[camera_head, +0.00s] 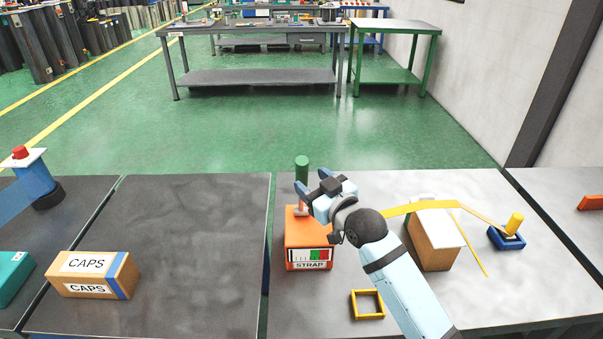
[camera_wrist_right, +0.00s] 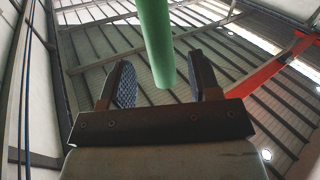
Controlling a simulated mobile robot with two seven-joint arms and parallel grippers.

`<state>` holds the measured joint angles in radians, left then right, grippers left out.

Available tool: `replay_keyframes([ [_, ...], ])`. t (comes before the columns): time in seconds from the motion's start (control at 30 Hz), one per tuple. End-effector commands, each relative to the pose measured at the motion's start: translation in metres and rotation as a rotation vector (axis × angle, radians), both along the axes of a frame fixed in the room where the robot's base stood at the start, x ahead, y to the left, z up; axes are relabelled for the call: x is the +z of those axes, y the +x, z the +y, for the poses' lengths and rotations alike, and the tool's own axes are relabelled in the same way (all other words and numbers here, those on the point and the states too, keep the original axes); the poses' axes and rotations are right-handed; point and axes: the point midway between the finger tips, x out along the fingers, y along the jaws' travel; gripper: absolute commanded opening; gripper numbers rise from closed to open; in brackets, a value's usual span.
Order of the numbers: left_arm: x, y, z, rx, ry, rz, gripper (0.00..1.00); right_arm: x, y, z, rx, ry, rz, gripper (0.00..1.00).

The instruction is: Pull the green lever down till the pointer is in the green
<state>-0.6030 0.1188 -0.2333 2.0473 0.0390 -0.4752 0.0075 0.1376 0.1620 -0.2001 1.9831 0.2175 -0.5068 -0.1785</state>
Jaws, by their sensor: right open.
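The green lever (camera_head: 302,168) stands upright above the orange strap box (camera_head: 309,240), labelled STRAP. The box's front has a gauge (camera_head: 310,254) with white, green and red zones; the pointer is too small to place. My right gripper (camera_head: 314,190) is at the lever, just below and beside its green part. In the right wrist view the green lever (camera_wrist_right: 155,40) hangs between the open fingers of my right gripper (camera_wrist_right: 160,85), with gaps on both sides. My left gripper is not in view.
A cardboard box (camera_head: 434,240) with a yellow strap over it stands right of my right arm. A blue holder with a yellow peg (camera_head: 514,225) is further right. A yellow square frame (camera_head: 367,304) lies in front.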

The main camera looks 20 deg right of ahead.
Motion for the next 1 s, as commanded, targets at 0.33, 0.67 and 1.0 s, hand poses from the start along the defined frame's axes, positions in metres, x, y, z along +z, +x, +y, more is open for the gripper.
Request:
replay_keyframes([
  [0.33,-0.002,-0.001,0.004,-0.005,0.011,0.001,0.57,0.0,0.043,0.013,0.0,0.0,0.0,0.57],
  [0.67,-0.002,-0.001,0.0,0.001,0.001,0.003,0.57,-0.001,0.046,0.014,0.0,0.0,0.001,0.57],
  [1.0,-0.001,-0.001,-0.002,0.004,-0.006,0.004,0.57,-0.001,0.046,0.014,0.0,0.0,0.0,0.0],
])
